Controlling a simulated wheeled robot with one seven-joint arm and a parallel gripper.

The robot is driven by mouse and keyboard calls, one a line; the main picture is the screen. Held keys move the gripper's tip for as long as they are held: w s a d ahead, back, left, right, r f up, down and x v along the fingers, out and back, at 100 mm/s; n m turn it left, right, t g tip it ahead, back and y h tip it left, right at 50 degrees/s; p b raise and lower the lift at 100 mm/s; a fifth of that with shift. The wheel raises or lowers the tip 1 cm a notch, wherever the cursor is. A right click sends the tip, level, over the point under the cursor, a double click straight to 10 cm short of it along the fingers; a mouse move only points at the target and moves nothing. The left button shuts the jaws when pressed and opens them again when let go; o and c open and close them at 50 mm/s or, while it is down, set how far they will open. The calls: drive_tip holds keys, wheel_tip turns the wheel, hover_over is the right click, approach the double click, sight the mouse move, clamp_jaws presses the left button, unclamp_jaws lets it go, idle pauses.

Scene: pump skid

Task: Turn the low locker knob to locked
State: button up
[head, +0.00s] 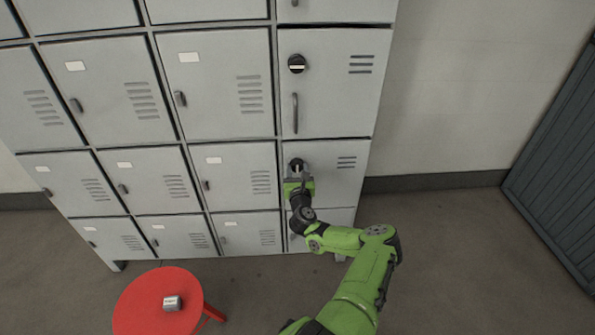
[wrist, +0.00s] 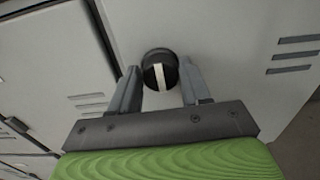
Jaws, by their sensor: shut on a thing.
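The low locker knob (head: 296,163) is a round black knob on the lower right locker door (head: 335,185). In the wrist view the knob (wrist: 160,72) shows a pale bar across its face, running nearly upright in that picture. My gripper (wrist: 160,84) has one finger on each side of the knob and is shut on it. In the head view my gripper (head: 297,172) covers the lower part of the knob and some of the door around it. The door looks closed.
Above is another locker door with a black knob (head: 297,64), its pale bar level, and a vertical handle (head: 295,113). A red round stool (head: 140,310) with a small grey box (head: 172,303) stands at the lower left. Floor to the right is clear.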

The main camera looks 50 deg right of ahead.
drive_tip(key=shift+r, duration=0.1)
drive_tip(key=n+p, duration=0.1)
drive_tip(key=n, duration=0.3)
drive_tip(key=shift+w+a+p, duration=0.1)
drive_tip(key=shift+p, duration=0.2)
drive_tip(key=n, duration=0.4)
drive_tip(key=shift+w+n+p, duration=0.1)
drive_tip(key=shift+n+p, duration=0.25)
drive_tip(key=shift+n, duration=0.05)
drive_tip(key=n, duration=0.4)
drive_tip(key=shift+a+f+n, duration=0.1)
drive_tip(key=shift+f+n, duration=0.1)
drive_tip(key=shift+n, duration=0.1)
drive_tip(key=n, duration=0.4)
drive_tip(key=shift+f, duration=0.1)
drive_tip(key=o, duration=1)
drive_tip(key=shift+o, duration=0.2)
drive_tip(key=shift+b, duration=0.3)
